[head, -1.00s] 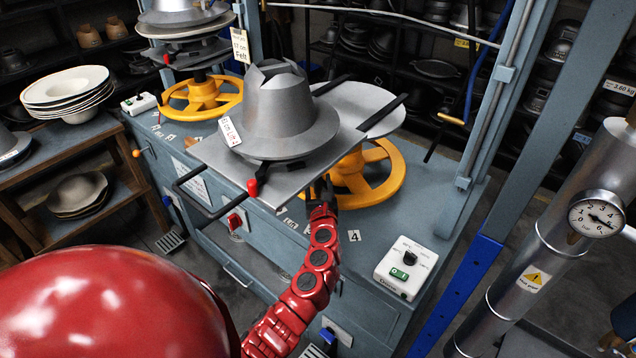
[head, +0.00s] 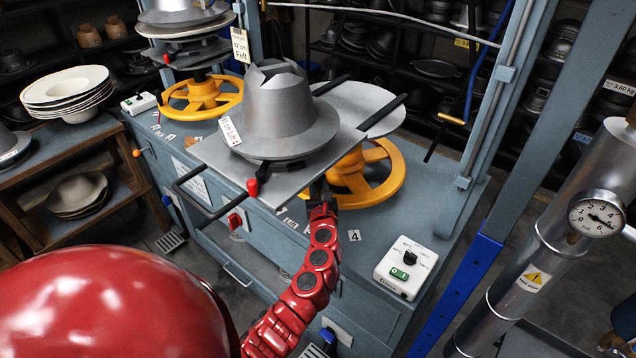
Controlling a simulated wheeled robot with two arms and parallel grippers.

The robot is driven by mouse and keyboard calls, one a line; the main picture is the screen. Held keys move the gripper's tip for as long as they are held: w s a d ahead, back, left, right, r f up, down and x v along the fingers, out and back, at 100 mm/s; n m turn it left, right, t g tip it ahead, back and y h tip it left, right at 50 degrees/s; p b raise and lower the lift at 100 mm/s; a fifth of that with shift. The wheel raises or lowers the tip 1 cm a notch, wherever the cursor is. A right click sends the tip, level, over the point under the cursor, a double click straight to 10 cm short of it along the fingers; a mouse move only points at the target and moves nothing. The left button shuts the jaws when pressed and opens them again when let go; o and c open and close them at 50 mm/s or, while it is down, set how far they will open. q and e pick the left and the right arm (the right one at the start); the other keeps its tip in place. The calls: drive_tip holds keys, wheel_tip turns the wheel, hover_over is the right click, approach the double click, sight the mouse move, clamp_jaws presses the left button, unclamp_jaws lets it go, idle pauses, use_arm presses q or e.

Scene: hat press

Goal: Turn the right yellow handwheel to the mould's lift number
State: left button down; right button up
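The right yellow handwheel (head: 388,190) lies flat on the blue-grey press bench, partly hidden under a grey plate. A grey hat-shaped mould (head: 280,115) sits on that plate. Its white tag (head: 230,131) appears to read "Lift 4". A numbered card "4" (head: 354,236) lies on the bench in front of the wheel; other cards to its left are partly hidden. My red arm reaches up to the wheel's near left side.
The grey plate (head: 218,160) with its rails and red knob (head: 252,187) overhangs the gripper. A white control box (head: 405,268) stands to the right. Another yellow handwheel (head: 205,100) is at the back left. Blue press posts rise on the right beside a gauge (head: 597,216).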

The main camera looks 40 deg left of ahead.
sight(355, 201)
use_arm(q)
drive_tip(key=shift+w+d+f, duration=0.1)
drive_tip(key=shift+d, duration=0.25)
idle(0.7)
drive_tip(key=shift+w+d+f+n+g+y, duration=0.1)
drive_tip(key=shift+w+d+n+g+y, duration=0.15)
drive_tip(key=shift+d+n+g+y, duration=0.65)
drive_tip(key=shift+w+d+n+g+y+b, duration=0.15)
drive_tip(key=shift+d+g+y+b, duration=0.15)
drive_tip(key=shift+d, duration=0.2)
drive_tip(key=shift+w+d+n+g+y+b, duration=0.1)
drive_tip(key=shift+w+d+n+g+b, duration=0.1)
drive_tip(key=shift+d+b, duration=0.25)
drive_tip(key=shift+w+d+n+g+y+b, duration=0.25)
drive_tip(key=shift+d+n+g+y+b, duration=0.15)
drive_tip(key=shift+d, duration=0.2)
drive_tip(key=shift+w+d+n+g+y+b, duration=0.2)
drive_tip(key=shift+w+d+n+g+b, duration=0.15)
drive_tip(key=shift+d+g, duration=0.2)
drive_tip(key=shift+w+d+n+g+y+b, duration=0.2)
drive_tip(key=shift+d+n+g+y+b, duration=0.2)
drive_tip(key=shift+d, duration=0.2)
drive_tip(key=shift+w+d+b, duration=0.35)
drive_tip(key=shift+w+d, duration=0.15)
drive_tip(key=shift+d, duration=0.25)
drive_tip(key=shift+w+d+r, duration=0.15)
drive_tip(key=shift+r, duration=0.15)
